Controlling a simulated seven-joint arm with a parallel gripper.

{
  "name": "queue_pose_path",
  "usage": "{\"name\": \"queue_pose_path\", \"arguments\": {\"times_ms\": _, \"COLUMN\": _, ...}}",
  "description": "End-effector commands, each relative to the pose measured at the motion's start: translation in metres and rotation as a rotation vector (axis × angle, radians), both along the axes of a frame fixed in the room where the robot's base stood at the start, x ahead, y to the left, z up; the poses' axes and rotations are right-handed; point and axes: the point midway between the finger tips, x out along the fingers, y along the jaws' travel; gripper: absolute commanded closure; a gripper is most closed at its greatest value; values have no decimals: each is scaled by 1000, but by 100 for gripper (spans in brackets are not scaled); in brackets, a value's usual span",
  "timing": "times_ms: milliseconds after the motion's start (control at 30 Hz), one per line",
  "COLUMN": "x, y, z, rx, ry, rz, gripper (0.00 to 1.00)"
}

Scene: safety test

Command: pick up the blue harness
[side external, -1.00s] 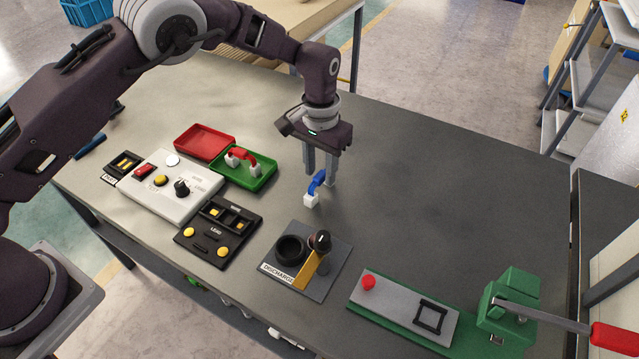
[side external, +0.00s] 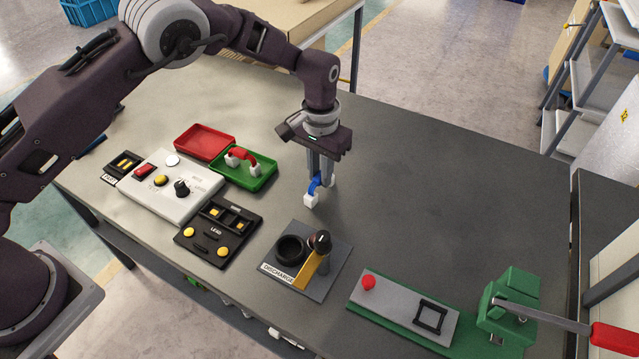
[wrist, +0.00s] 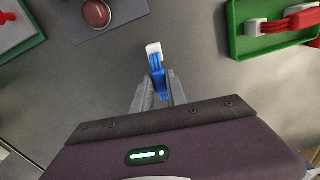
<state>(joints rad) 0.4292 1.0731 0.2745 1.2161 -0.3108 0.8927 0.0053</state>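The blue harness (side external: 315,187) has blue wires and a white connector at its near end. It is at the middle of the grey table, below my arm; I cannot tell any gap between it and the table. My gripper (side external: 320,178) points down with its fingers closed in on the blue part. In the wrist view the blue harness (wrist: 156,68) sits between the two fingertips of my gripper (wrist: 158,90), its white end sticking out beyond them. The other end is hidden by the fingers.
A green tray (side external: 263,181) holding a red harness (side external: 241,156), a red tray (side external: 205,141) and a white control panel (side external: 203,193) lie left. A black LEAD fixture (side external: 214,233), the DISCHARGE stand (side external: 323,292) and a green press (side external: 508,309) are nearer. The right table (side external: 470,210) is clear.

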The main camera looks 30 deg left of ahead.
Motion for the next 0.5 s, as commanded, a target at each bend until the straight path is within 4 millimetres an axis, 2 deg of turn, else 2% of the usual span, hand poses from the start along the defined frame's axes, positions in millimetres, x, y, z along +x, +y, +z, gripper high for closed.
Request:
{"name": "queue_pose_path", "arguments": {"times_ms": 167, "x": 0, "y": 0, "z": 4, "rx": 0, "ry": -1, "rz": 0, "gripper": 100}}
{"name": "queue_pose_path", "arguments": {"times_ms": 500, "x": 1, "y": 0, "z": 39, "rx": -1, "ry": -3, "rz": 0, "gripper": 100}}
